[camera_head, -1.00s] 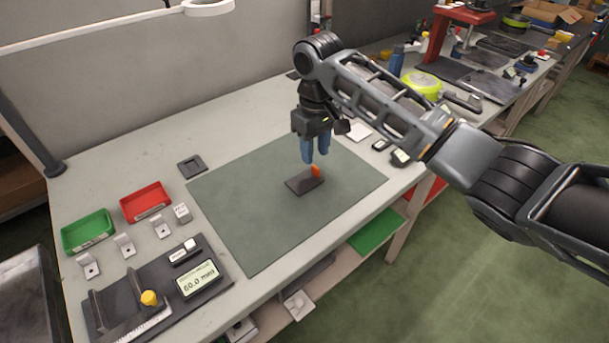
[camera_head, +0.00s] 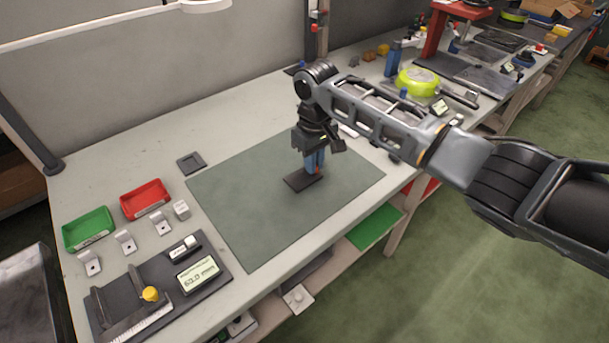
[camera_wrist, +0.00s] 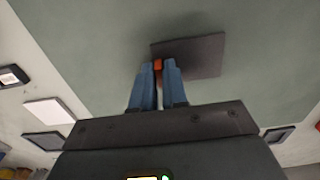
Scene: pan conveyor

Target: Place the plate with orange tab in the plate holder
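The dark flat plate (camera_head: 298,182) lies on the green mat. Its orange tab (camera_wrist: 158,64) stands up at the plate's near edge in the wrist view. My gripper (camera_head: 315,168) points down over the plate. In the wrist view its two blue fingertips (camera_wrist: 158,70) sit on either side of the tab and appear closed against it. The fingers mostly hide the tab in the head view. A small dark square piece with a recess (camera_head: 191,163) lies left of the mat. A dark fixture (camera_head: 215,287) with an upright wall, yellow knob and display stands front left; I cannot tell which is the holder.
Green (camera_head: 88,244) and red (camera_head: 160,209) trays stand left, near several small metal brackets. The green mat (camera_head: 240,215) is otherwise clear. The table's front edge runs below the mat.

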